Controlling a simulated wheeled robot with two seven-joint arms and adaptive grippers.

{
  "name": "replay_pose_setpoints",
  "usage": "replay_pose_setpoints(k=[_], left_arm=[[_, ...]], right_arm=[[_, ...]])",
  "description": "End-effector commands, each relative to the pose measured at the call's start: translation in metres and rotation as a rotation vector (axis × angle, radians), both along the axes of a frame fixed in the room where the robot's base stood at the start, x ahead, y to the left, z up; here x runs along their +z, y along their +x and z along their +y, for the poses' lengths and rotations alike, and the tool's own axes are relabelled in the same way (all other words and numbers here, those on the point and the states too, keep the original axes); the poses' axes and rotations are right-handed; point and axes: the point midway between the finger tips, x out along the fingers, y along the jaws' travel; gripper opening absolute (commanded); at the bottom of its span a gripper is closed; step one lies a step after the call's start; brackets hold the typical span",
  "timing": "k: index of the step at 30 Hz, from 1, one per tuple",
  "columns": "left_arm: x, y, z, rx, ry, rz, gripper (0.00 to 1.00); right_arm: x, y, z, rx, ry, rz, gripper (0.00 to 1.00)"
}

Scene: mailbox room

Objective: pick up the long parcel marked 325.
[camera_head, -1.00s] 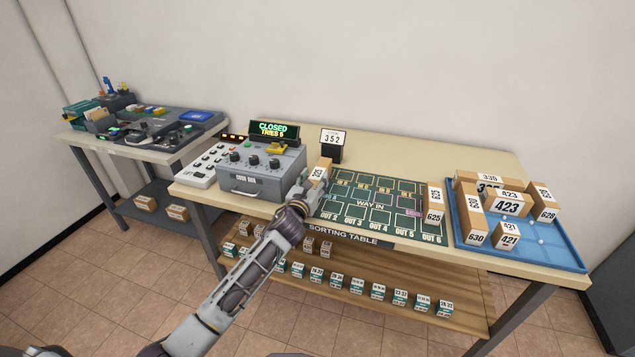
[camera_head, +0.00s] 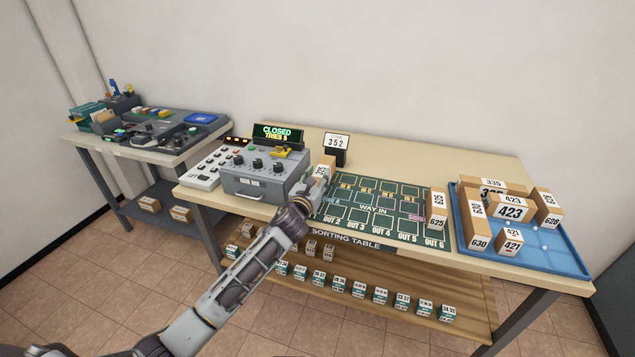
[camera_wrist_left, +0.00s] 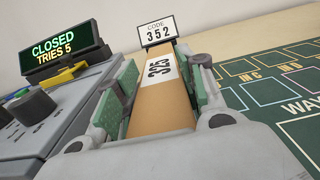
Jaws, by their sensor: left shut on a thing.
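The long brown parcel (camera_head: 326,166) with a white label stands at the left end of the green sorting mat, beside the grey box. In the left wrist view the parcel (camera_wrist_left: 165,108) runs lengthwise between my fingers. My left gripper (camera_wrist_left: 162,88) is shut on the parcel, one green-padded finger along each side. In the head view the wrist partly hides the parcel's lower part, so I cannot tell whether it touches the table. My right gripper is not in view.
The grey control box (camera_head: 262,178) with a CLOSED display (camera_head: 279,132) stands close left of the parcel. The code stand 352 (camera_head: 335,148) is just behind it. Parcel 625 (camera_head: 437,210) stands at the mat's right end. A blue tray (camera_head: 565,258) holds several parcels.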

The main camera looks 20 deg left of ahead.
Motion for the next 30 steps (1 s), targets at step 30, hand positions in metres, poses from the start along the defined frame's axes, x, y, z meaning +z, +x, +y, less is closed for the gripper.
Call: replay_pose_setpoints(k=[30], left_arm=[[0.076, 0.0, 0.0, 0.0, 0.001, -0.002, 0.03]], right_arm=[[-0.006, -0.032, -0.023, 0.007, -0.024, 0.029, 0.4]])
